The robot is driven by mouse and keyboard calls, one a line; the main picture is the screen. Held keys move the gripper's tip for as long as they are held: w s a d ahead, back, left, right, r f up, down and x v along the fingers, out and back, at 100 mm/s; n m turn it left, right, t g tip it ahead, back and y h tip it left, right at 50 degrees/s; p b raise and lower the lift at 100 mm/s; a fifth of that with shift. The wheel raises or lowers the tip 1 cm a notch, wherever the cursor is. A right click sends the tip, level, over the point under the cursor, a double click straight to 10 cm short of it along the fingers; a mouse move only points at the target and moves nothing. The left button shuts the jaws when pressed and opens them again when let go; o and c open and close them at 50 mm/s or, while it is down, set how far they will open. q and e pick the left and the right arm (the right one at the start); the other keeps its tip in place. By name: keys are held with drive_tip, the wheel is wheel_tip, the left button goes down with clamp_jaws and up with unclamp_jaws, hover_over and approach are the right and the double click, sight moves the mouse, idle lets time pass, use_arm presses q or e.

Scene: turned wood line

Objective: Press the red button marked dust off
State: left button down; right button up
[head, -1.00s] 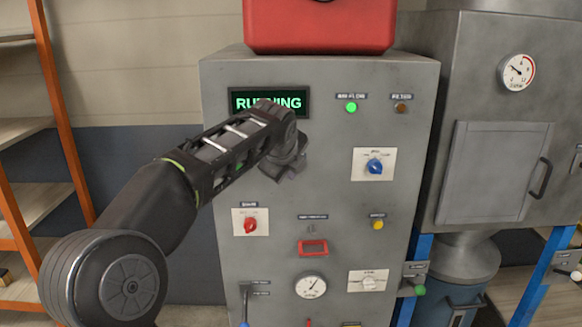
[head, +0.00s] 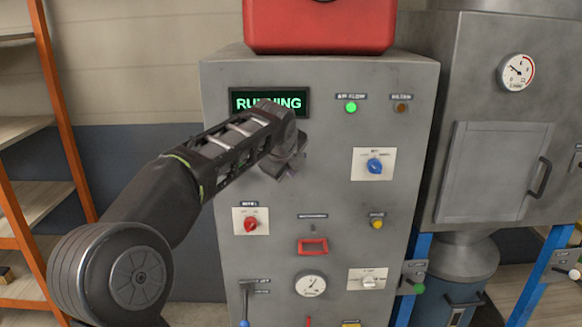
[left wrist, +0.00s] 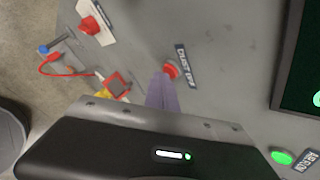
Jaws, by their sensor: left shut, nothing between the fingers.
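The red button (left wrist: 172,70) with the dark label "DUST OFF" is on the grey panel in the left wrist view. In the head view it does not show; my left arm and gripper cover part of the panel there. My left gripper (head: 286,172) is shut and empty in front of the panel, below the display. In the left wrist view its shut fingers (left wrist: 162,93) reach up to just beside the button's lower left. I cannot tell whether they touch it. My right gripper is not in view.
The grey cabinet (head: 222,150) has a green "RUNNING" display (head: 290,103), a lit green lamp (head: 351,107), a blue knob (head: 375,166), a red knob (head: 250,224), a yellow button (head: 377,224) and a red frame (head: 312,246). A red case (head: 320,28) sits on top.

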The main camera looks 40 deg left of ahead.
use_arm(q)
drive_tip(key=shift+w+a, duration=0.1)
idle(0.5)
drive_tip(key=shift+s+d+b, duration=0.4)
drive_tip(key=shift+s+d, duration=0.1)
drive_tip(key=shift+s, duration=0.15)
drive_tip(key=s+d+b, duration=0.1)
drive_tip(key=s, duration=0.1)
drive_tip(key=s+d+b, duration=0.1)
drive_tip(key=s+d, duration=0.1)
drive_tip(key=shift+b, duration=0.4)
idle(0.7)
